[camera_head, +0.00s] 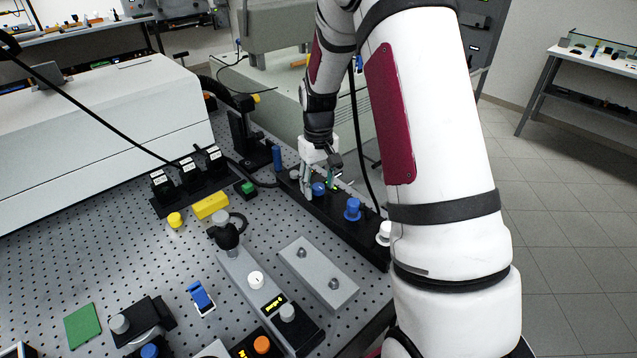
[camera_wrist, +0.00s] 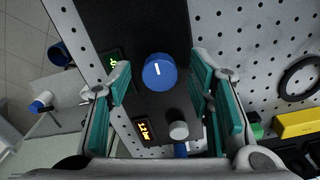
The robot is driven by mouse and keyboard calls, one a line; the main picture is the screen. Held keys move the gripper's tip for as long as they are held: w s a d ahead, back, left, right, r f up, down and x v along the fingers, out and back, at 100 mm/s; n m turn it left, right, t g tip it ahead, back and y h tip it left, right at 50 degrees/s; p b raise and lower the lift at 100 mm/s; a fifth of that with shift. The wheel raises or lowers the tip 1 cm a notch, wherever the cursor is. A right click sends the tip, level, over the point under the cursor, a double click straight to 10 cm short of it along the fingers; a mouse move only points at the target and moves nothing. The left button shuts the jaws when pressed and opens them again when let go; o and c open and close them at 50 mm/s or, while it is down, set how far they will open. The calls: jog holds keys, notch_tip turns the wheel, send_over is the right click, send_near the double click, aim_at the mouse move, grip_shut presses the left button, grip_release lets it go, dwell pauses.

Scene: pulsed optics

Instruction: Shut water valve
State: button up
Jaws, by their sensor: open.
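A round blue knob (camera_wrist: 158,72) with a white line on top sits on a black panel (camera_wrist: 100,20) in the wrist view. The line points roughly up and down in that picture. My gripper (camera_wrist: 160,65) is open, its teal-padded fingers on either side of the knob, with gaps visible to both sides. In the head view my gripper (camera_head: 320,185) is low over the black strip, by a blue knob (camera_head: 319,188). A second blue knob (camera_head: 352,208) stands nearer the strip's right end. I cannot read a label naming the water valve.
A grey knob (camera_wrist: 179,130) and an orange "1.2 bar" display (camera_wrist: 145,128) are close to the blue knob; a green display (camera_wrist: 113,62) is partly behind a finger. A yellow block (camera_head: 210,206) and a grey plate (camera_head: 318,272) lie on the perforated table.

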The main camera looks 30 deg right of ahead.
aim_at(318, 187)
notch_tip(318, 187, up, 12)
dwell(0.5)
dwell(0.4)
jog(key=s+a+r+t, duration=0.3)
jog(key=s+a+r, duration=0.6)
jog(key=s+r, duration=0.3)
jog(key=s+a+t, duration=0.1)
jog(key=s+a, duration=0.1)
jog(key=s, duration=0.5)
jog(key=s+a+r+t, duration=0.1)
jog(key=s+a, duration=0.2)
jog(key=s, duration=0.4)
jog(key=shift+s+n, duration=0.3)
jog(key=shift+r, duration=0.15)
